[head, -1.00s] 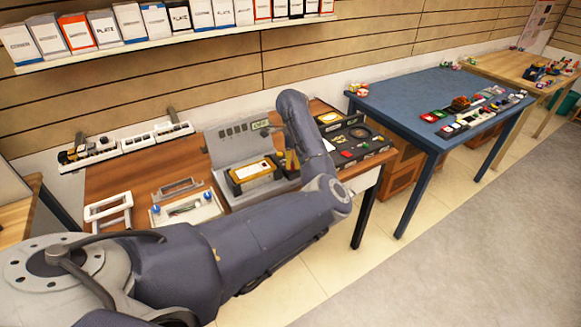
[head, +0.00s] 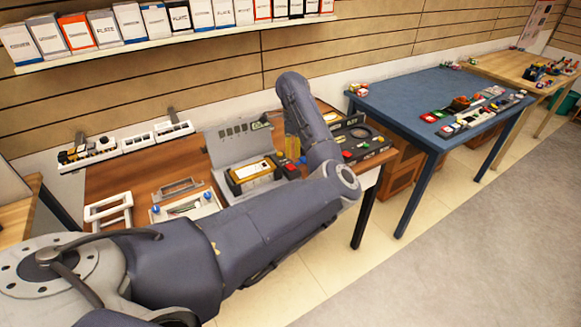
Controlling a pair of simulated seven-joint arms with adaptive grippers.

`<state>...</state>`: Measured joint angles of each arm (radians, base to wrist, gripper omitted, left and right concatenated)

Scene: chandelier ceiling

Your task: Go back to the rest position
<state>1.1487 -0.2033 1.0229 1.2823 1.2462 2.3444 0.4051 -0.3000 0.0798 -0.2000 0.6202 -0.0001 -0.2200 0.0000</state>
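My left arm (head: 265,232) comes in from the lower left. It reaches over the front of the wooden table (head: 190,152) and bends upward at a joint near the table's right side. Its upper link (head: 305,118) rises in front of the table's right half. My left gripper is mostly hidden behind this link, and its fingers cannot be made out. I cannot tell whether it is open or holds anything. My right gripper is not in view.
An open grey case (head: 228,145) stands mid-table. A white frame (head: 108,212) and small trays lie left of it. A black panel (head: 362,142) lies right. A yellow item (head: 292,148) shows beside my link. A blue table (head: 420,92) stands further right; grey floor (head: 460,235) is clear.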

